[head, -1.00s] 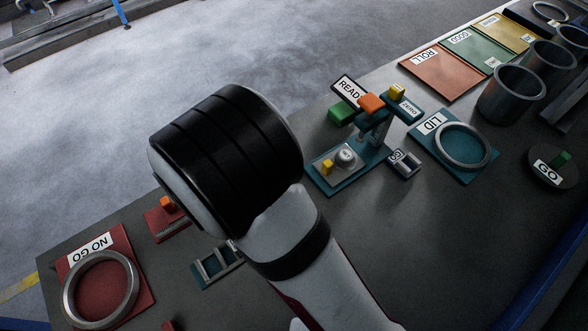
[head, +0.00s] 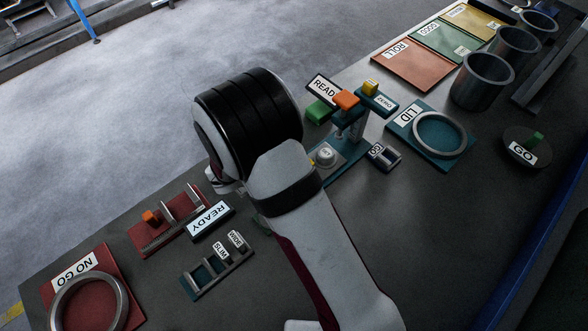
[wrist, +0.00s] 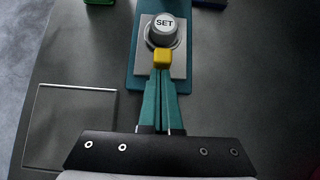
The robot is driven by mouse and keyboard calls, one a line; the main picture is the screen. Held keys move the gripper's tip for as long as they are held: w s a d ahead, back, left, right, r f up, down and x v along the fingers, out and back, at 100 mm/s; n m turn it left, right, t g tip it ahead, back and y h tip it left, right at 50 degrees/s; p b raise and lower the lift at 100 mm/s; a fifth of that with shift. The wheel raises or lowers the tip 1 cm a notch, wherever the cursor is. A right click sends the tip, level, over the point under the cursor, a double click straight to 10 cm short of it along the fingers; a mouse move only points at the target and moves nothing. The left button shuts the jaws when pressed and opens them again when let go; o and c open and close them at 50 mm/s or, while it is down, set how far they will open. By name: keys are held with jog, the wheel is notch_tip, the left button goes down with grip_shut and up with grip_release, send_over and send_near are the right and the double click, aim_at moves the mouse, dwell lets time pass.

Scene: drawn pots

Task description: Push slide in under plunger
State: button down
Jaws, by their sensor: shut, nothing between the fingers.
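The slide (wrist: 145,55) is a grey plate on a teal base (wrist: 135,78). It carries a round metal button piece marked SET (wrist: 164,30) and a yellow knob (wrist: 163,57) at its near end. My gripper (wrist: 161,72) is shut, its teal fingertips right at the near side of the knob; whether they touch cannot be told. The plunger tip cannot be made out.
A small grey-blue block piece (head: 384,156) stands right of the stand. A teal LID plate with a ring (head: 440,135) lies beyond it. Red (head: 170,222) and teal (head: 217,273) racks and a READY block (head: 210,222) lie left of my arm.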

aim_at(320, 158)
jog(key=shift+w+d, duration=1.8)
jog(key=s+a, duration=0.2)
jog(key=a, duration=0.1)
jog(key=shift+s, duration=0.3)
jog(key=v, duration=1.1)
jog(key=s+d+r+m+g, duration=0.3)
jog(key=s+d+m, duration=0.1)
jog(key=d+m, duration=0.3)
jog(key=s+d+r+m+g, duration=0.2)
jog(key=s+d+r+m, duration=0.1)
jog(key=d+m, duration=0.35)
jog(key=s+r+m+g+y, duration=0.1)
jog(key=s+r+m+y, duration=0.2)
jog(key=s+m+y, duration=0.5)
jog(key=s+m, duration=0.6)
jog(key=m, duration=0.5)
jog(key=shift+r+g, duration=0.2)
jog(key=shift+g, duration=0.1)
